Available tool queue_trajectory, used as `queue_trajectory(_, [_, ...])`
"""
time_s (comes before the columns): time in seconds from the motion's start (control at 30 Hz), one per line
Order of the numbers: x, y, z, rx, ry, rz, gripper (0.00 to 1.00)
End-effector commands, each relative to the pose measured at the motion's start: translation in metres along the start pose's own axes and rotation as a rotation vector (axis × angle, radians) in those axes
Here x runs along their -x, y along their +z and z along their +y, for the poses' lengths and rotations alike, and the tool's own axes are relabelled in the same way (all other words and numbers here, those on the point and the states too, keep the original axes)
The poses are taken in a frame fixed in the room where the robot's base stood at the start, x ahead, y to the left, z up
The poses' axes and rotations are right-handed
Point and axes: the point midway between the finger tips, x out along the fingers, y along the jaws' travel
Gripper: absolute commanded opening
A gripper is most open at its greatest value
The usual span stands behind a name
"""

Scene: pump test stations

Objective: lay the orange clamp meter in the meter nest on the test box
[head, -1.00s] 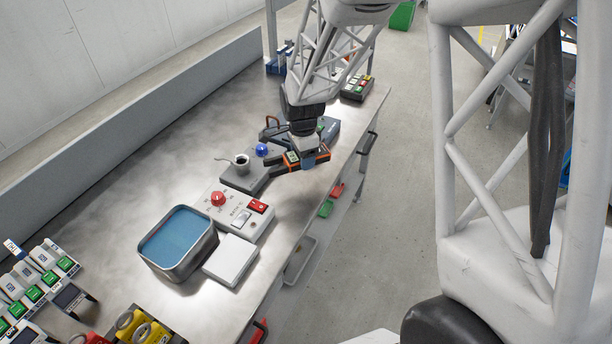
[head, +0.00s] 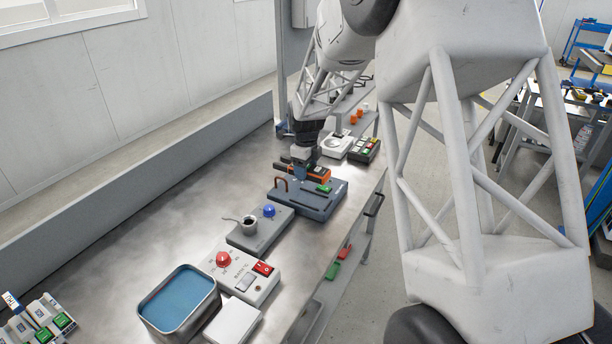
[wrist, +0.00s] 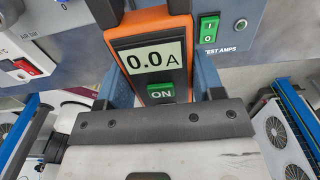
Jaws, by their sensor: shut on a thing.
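The orange clamp meter (head: 320,174) is in my gripper (head: 303,163), at the far edge of the blue-grey test box (head: 312,208) in the head view. In the wrist view the meter (wrist: 123,42) lies between the two fingers (wrist: 162,90), its display reading 0.0 A above a green ON button. The test box (wrist: 262,48) shows behind it, with a green switch and the words TEST AMPS. The box carries a copper-coloured loop at its left end. I cannot clearly make out the meter nest, nor whether the meter touches the box.
Nearer along the bench stand a grey block with a blue knob (head: 269,211) and a cup (head: 249,224), a control box with a red knob (head: 223,259), and a blue-filled tray (head: 212,298). A button box (head: 365,150) stands beyond.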

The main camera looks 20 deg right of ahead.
Motion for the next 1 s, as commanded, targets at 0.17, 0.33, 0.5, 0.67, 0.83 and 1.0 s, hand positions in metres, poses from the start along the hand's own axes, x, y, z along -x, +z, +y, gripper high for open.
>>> queue_trajectory(0.17, [0.000, 0.001, -0.001, -0.007, 0.000, 0.000, 0.31])
queue_trajectory(0.33, [0.000, 0.000, -0.001, -0.006, 0.000, 0.000, 0.31])
queue_trajectory(0.5, [-0.001, 0.000, -0.001, -0.005, 0.000, 0.000, 0.31])
queue_trajectory(0.67, [-0.004, 0.000, -0.001, -0.005, 0.000, 0.000, 0.31])
queue_trajectory(0.83, [-0.011, 0.000, -0.001, -0.005, 0.001, 0.001, 0.31])
queue_trajectory(1.0, [-0.020, 0.000, -0.001, -0.005, 0.001, 0.001, 0.31])
